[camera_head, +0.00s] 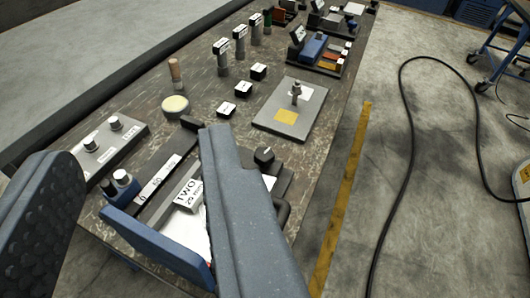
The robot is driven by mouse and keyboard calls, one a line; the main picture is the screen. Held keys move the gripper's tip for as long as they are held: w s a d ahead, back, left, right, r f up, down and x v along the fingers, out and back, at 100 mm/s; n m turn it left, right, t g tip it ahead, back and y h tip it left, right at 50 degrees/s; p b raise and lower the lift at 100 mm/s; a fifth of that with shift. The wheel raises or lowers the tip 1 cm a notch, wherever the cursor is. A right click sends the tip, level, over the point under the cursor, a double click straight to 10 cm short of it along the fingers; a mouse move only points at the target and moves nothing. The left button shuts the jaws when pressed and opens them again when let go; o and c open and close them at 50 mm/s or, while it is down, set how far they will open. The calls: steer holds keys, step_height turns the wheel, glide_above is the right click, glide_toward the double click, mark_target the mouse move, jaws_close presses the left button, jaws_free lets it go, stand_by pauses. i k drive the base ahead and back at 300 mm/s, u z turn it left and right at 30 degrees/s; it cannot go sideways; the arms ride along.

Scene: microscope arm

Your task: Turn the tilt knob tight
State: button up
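My gripper (142,145) is open; one finger with a bumpy pad is at the left edge, and the other reaches up the lower middle. Nothing is visibly held between the fingers. No knob carries a readable tilt label. A black knob (264,155) with a light mark sits just right of the right finger's upper part, on a dark fixture partly hidden by that finger. I cannot tell which one is the tilt knob.
The worn bench (215,125) holds a grey plate (272,125) with a yellow square, several small black blocks, a pale round disc (175,106), and a blue-sided fixture (150,245) between the fingers. A black cable (398,150) lies on the open floor at right.

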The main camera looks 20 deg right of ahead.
mark_target(264, 157)
steer(key=u, duration=1.65)
steer(key=k, duration=0.5)
steer(key=z, duration=1.45)
steer(key=i, duration=1)
